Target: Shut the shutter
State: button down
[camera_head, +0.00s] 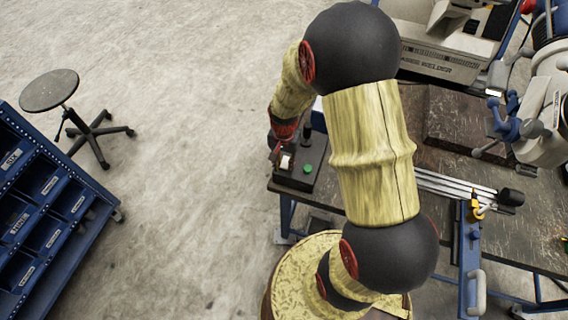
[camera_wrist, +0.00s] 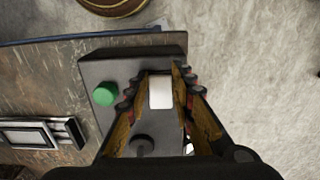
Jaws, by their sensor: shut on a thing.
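A dark control box (camera_wrist: 128,68) stands at the edge of the worktable; in the head view it is the black box (camera_head: 305,183) left of my arm. On its top are a round green button (camera_wrist: 104,94), a dark round knob (camera_wrist: 141,144) and a white block-shaped piece (camera_wrist: 160,92), which I take for the shutter's handle. My gripper (camera_wrist: 158,82) has its fingers on both sides of the white piece and is shut on it. In the head view my gripper (camera_head: 277,150) is small beside the white piece (camera_head: 286,161). The fingers hide the piece's sides.
The worktable (camera_head: 455,115) extends right, with a metal rail (camera_head: 455,187) and blue-white equipment (camera_head: 545,110). A stool (camera_head: 50,90) and a blue drawer cabinet (camera_head: 45,215) stand left. The floor between is clear.

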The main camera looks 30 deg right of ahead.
jog(key=shift+w+d+r+g+y+p, duration=0.15)
jog(key=shift+d+r+g+y+p, duration=0.25)
jog(key=shift+p, duration=0.8)
jog(key=shift+w+d+f+g+y+p, duration=0.1)
jog(key=shift+w+g+y+p, duration=0.1)
jog(key=shift+g+y+p, duration=1)
jog(key=c, duration=1.5)
grip_release()
jog(key=shift+c, duration=0.2)
jog(key=v, duration=1.2)
jog(key=shift+s+d, duration=0.2)
